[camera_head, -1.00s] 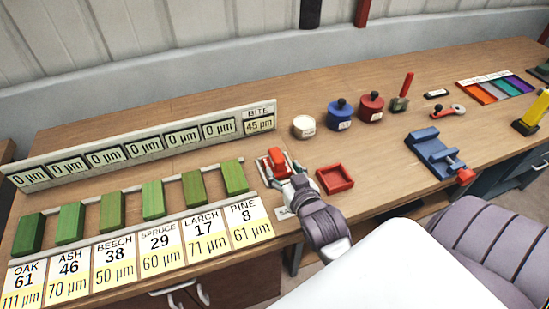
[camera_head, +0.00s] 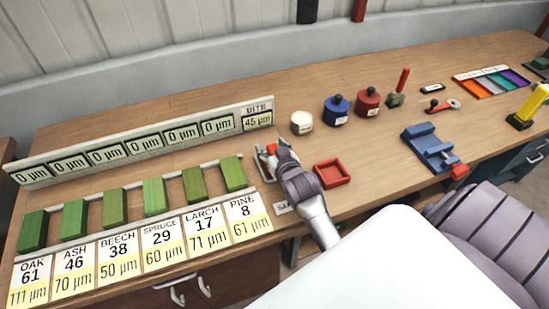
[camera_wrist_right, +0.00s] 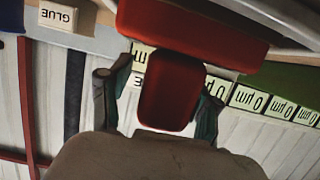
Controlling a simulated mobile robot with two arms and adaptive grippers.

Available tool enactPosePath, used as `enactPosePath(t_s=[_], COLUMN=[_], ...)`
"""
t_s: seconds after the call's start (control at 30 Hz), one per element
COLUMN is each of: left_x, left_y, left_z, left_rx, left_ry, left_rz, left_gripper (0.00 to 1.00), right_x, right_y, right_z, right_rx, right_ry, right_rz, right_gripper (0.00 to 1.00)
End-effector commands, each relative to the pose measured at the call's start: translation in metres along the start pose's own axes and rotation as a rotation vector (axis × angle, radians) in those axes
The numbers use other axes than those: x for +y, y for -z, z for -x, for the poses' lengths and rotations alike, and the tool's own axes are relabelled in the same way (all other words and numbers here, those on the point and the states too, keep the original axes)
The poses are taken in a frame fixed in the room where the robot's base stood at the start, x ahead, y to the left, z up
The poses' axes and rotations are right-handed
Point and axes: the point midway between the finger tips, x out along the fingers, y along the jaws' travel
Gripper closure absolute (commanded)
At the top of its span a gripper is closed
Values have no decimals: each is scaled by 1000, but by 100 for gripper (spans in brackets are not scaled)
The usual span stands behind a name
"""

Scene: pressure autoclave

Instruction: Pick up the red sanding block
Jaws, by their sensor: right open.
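The red sanding block (camera_head: 271,149) is on the bench beside the right end of the row of green blocks. My right gripper (camera_head: 279,154) is over it and hides most of it in the head view. In the right wrist view a red part of the block (camera_wrist_right: 168,95) shows between the two open fingers, with a wider red part above it. A gap shows beside the fingers, and I cannot tell whether either touches the block. My left gripper is not in view.
A white round container (camera_head: 302,122), a blue pot (camera_head: 336,110) and a red pot (camera_head: 367,101) stand behind. Green blocks (camera_head: 233,174) and label cards line the left. A blue vise (camera_head: 430,146) is farther right.

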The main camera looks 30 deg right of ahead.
Motion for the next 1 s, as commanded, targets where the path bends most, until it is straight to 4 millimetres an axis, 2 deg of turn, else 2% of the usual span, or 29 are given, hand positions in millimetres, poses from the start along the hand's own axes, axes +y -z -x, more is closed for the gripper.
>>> enactPosePath(t_s=[0.07, 0.43, 0.77, 1.0], left_x=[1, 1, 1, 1], left_y=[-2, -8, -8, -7], left_z=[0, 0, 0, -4], left_rx=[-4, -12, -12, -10], left_ry=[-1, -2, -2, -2], left_rz=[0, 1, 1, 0], left_gripper=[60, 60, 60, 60], right_x=[0, 0, 0, 0], right_y=[0, 0, 2, 22], right_z=[0, 0, 1, 7], right_rx=[0, -1, 1, 5], right_ry=[0, 0, 1, 2], right_rz=[0, 0, 0, 1], right_gripper=[38, 99, 100, 100])
